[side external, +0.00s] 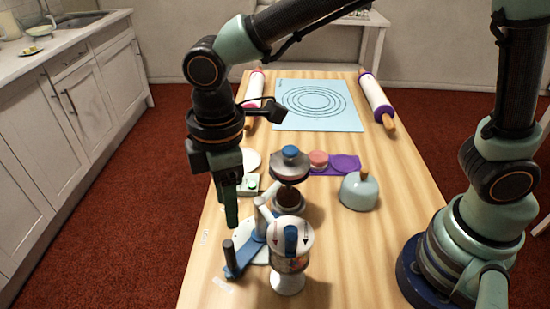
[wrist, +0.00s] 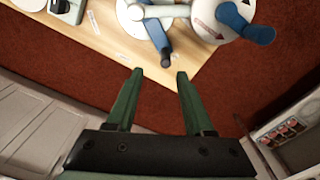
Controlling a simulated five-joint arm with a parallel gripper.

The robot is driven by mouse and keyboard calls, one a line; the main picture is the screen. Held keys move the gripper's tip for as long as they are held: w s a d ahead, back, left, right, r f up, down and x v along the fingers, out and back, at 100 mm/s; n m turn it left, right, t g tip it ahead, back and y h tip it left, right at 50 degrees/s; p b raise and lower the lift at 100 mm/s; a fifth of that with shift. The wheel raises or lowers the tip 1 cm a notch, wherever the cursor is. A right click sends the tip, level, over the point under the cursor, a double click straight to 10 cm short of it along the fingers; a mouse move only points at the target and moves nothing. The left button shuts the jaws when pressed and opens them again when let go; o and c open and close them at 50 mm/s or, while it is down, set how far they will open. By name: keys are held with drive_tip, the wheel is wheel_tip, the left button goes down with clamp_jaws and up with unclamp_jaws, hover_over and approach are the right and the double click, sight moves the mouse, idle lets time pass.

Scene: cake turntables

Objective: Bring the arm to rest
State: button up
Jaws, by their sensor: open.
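My gripper (side external: 231,208) hangs pointing down at the left edge of the wooden table (side external: 330,250) in the side view.
A pale blue domed pot (side external: 358,192) is on the right. Rolling pins (side external: 376,97) flank a light blue mat (side external: 317,105) at the back. A purple mat (side external: 345,163) holds a pink round item (side external: 318,160).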

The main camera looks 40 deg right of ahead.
drive_tip(key=d+r+m+t, duration=0.1)
drive_tip(key=d+m, duration=0.3)
drive_tip(key=d, duration=0.4)
drive_tip(key=s+d+r+m+t, duration=0.1)
drive_tip(key=d+r+m, duration=0.3)
drive_tip(key=d, duration=0.5)
drive_tip(key=d+r+m+t, duration=0.3)
drive_tip(key=d+m, duration=0.3)
drive_tip(key=d, duration=0.3)
drive_tip(key=shift+s+d+r, duration=0.15)
drive_tip(key=shift+s+r, duration=0.1)
